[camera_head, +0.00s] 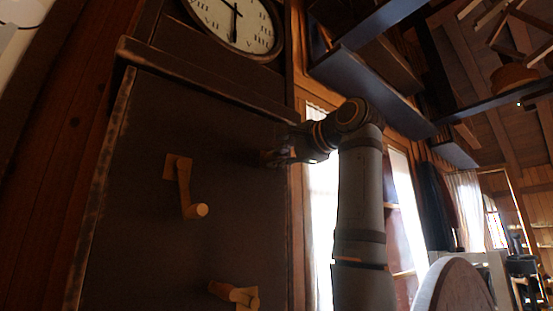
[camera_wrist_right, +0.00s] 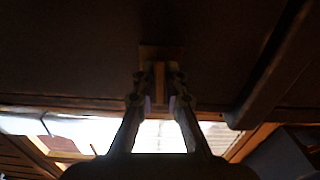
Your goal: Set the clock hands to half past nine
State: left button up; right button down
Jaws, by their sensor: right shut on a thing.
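The round clock face (camera_head: 250,28), pale with dark numerals, is at the top of the head view, its upper part cut off. One dark hand points down near the six; another runs toward the upper left, its tip cut off. My right gripper (camera_head: 272,157) is at the right side of the dark case front below the clock. In the right wrist view my gripper (camera_wrist_right: 160,98) is shut on a small wooden piece (camera_wrist_right: 159,75) standing out from a square wooden plate (camera_wrist_right: 160,52). The head view hides this piece. My left gripper is not in view.
A wooden crank (camera_head: 184,187) is on the left of the dark case front (camera_head: 130,200). A second wooden crank (camera_head: 236,294) is lower, partly cut off. A ledge (camera_head: 190,82) runs below the clock. Blue-grey shelves (camera_head: 365,85) hang close above my right arm.

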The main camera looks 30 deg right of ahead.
jog(key=c, duration=1.5)
grip_release()
jog(key=shift+s+d, duration=0.1)
jog(key=shift+d, duration=0.05)
jog(key=shift+o, duration=0.2)
jog(key=shift+s, duration=0.1)
jog(key=s, duration=1.1)
jog(key=shift+s+d, duration=0.4)
